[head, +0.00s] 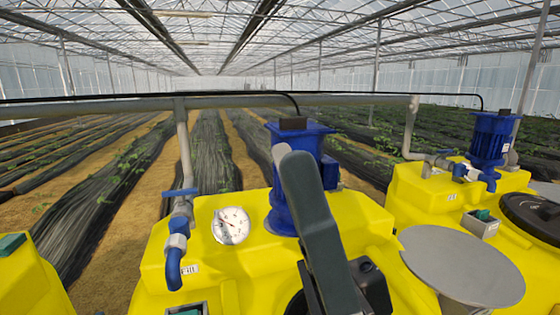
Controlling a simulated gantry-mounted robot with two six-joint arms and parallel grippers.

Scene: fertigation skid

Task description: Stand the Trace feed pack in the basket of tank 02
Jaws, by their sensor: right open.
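My right gripper (291,157) rises from the bottom centre, in front of the middle yellow tank (350,219). Its two grey fingers overlap in this view, and it is open with nothing seen between them. My left gripper is not in view. No pack can be identified as the Trace feed pack. A small grey basket (478,231) with a teal item (483,215) in it is on the right yellow tank (428,204). Another basket (200,305) on the middle tank is cut off by the bottom edge. The tank labels are too small to read, so I cannot tell which is tank 02.
A round grey plate (462,266) stands in front, right of my gripper. A blue pump (287,180) is close behind my gripper, and another blue pump (490,140) is on the right tank. A gauge (231,225) and a blue-valved pipe (178,215) are at left.

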